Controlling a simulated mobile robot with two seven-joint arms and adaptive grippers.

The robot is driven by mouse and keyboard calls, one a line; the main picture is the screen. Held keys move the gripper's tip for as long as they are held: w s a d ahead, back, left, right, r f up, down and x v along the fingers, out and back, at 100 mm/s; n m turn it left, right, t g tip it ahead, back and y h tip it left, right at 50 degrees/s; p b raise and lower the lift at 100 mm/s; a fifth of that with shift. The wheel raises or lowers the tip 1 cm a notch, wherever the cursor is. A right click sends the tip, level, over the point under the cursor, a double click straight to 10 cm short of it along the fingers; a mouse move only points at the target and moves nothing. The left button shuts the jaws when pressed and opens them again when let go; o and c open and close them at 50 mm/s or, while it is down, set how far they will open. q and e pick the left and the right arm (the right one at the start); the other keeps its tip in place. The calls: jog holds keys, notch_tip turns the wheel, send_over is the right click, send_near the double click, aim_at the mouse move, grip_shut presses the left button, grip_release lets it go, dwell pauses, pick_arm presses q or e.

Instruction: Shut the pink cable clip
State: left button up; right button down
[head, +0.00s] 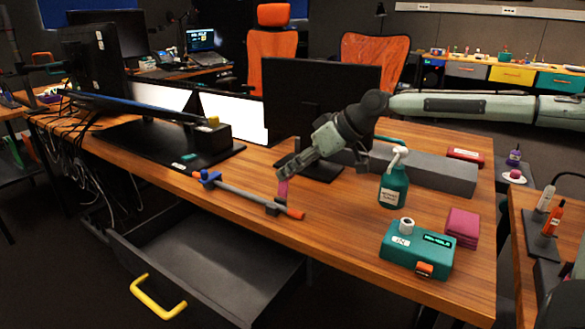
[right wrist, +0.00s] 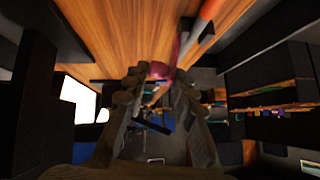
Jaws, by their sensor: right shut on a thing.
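The pink cable clip (head: 283,188) stands near the front edge of the wooden desk, above a dark block at the orange end of a grey rod. My right gripper (head: 282,175) reaches down onto it from above and is shut on its upper part. In the right wrist view the pink clip (right wrist: 162,70) shows between the fingertips of my right gripper (right wrist: 158,82). The fingers hide part of the clip, and I cannot tell how far its jaw is closed. My left gripper is not in view.
The grey rod (head: 245,193) has a blue clamp (head: 208,178) at its left end. A monitor (head: 320,100) stands behind my gripper. A green spray bottle (head: 393,184) and a teal device (head: 417,250) stand to the right. An open drawer (head: 205,265) juts out below.

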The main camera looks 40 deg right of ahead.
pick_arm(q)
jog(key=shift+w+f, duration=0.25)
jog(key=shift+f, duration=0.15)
pick_arm(e)
jog(key=shift+d, duration=0.1)
pick_arm(q)
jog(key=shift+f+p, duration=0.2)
jog(key=shift+p, duration=0.15)
pick_arm(e)
jog(key=shift+h, duration=0.3)
